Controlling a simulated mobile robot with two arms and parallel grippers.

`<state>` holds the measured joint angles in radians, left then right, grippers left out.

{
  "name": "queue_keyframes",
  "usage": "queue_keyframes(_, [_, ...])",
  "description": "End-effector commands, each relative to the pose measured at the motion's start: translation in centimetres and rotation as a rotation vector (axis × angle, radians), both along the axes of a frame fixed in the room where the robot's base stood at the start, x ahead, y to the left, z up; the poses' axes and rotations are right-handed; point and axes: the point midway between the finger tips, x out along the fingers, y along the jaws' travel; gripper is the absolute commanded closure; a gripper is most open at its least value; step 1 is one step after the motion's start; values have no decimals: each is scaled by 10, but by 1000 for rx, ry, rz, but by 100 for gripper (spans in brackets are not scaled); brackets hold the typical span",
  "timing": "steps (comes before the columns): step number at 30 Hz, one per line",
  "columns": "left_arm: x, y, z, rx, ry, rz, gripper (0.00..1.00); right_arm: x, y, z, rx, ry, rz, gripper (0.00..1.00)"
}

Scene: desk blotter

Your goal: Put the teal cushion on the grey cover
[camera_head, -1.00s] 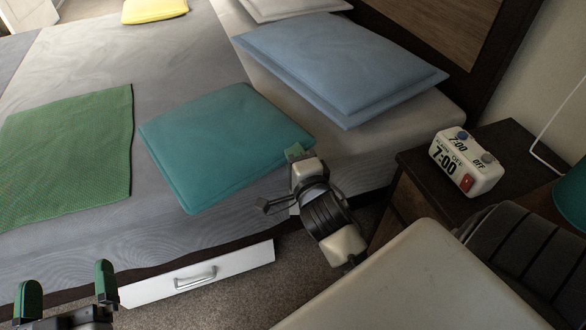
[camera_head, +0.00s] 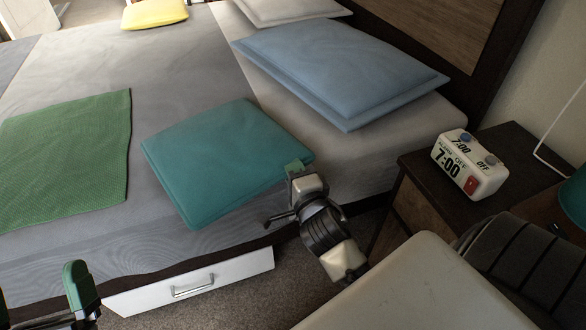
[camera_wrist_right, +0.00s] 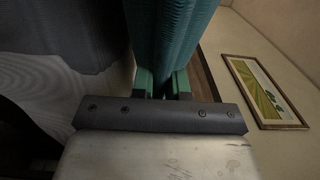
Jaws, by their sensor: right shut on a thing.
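The teal cushion (camera_head: 222,165) is at the near side of the bed, over the grey cover (camera_head: 190,60). My right gripper (camera_head: 296,168) is shut on its right corner. In the right wrist view the cushion (camera_wrist_right: 168,40) stands between the two green fingers (camera_wrist_right: 163,83). Whether the cushion's underside touches the cover is hidden. My left gripper (camera_head: 42,303) is at the lower left, open and empty, with one finger partly cut off by the picture's edge.
A green blanket (camera_head: 65,155) lies left of the cushion. A nightstand (camera_head: 420,210) with an alarm clock (camera_head: 468,165) stands at the right. A white drawer (camera_head: 190,283) juts out below the bed.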

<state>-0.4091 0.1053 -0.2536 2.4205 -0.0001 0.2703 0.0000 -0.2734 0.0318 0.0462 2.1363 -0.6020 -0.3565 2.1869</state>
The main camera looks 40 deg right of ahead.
Motion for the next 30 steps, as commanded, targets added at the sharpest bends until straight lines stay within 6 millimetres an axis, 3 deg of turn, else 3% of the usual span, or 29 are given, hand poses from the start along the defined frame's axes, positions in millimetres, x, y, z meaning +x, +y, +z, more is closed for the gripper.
queue_keyframes(1, [-1, 0, 0, -3, -11, -1, 0, 0, 0, -1, 1, -2, 0, 100])
queue_keyframes(2, [-1, 0, 1, -4, -12, -1, 0, 0, 0, -1, 0, 1, 0, 81])
queue_keyframes(6, [-1, 0, 1, -2, -10, -1, 0, 0, 0, -1, 0, 0, 0, 60])
queue_keyframes(17, [1, 0, 0, 3, 11, 0, 0, 0, 0, 2, 0, 0, 1, 60])
queue_keyframes(30, [17, 0, -24, 66, 234, 12, 0, -66, 15, 1, 4, 1, -2, 60])
